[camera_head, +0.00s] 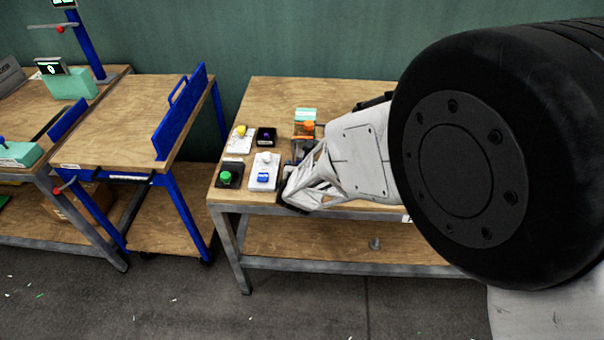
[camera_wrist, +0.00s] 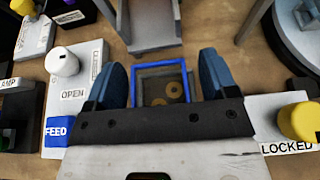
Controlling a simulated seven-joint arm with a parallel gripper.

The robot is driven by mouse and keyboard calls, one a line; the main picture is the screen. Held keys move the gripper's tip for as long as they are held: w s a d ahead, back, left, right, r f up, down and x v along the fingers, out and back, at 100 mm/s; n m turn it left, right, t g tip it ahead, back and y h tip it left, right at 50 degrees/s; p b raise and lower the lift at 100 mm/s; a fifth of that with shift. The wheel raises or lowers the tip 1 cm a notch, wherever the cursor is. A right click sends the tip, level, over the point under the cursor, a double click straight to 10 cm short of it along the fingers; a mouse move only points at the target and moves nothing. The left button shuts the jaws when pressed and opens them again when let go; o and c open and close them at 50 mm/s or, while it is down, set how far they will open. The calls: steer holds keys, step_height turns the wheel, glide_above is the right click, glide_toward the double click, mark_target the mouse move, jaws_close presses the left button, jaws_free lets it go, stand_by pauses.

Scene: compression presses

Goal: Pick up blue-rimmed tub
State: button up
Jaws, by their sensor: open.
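The blue-rimmed tub (camera_wrist: 160,65) shows in the wrist view as a small square box with a grey inside and a few yellowish rings in it. My gripper (camera_wrist: 162,72) is open, with one dark blue finger to the left of the tub and the other to its right. A gap shows between each finger and the tub's rim. The tub's near side is hidden behind my gripper's body. In the head view my gripper (camera_head: 297,182) is low over the wooden bench, and I cannot make out the tub there.
Left of the tub is a white OPEN/FEED box (camera_wrist: 75,90) with a white knob. To the right, a yellow knob (camera_wrist: 300,122) stands by a LOCKED label. Several button boxes, including a green-button one (camera_head: 229,176), crowd the bench's left end. A blue-framed cart (camera_head: 130,120) stands further left.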

steer(key=c, duration=1.1)
steer(key=shift+o, duration=0.2)
steer(key=shift+r, duration=0.1)
steer(key=s, duration=1.8)
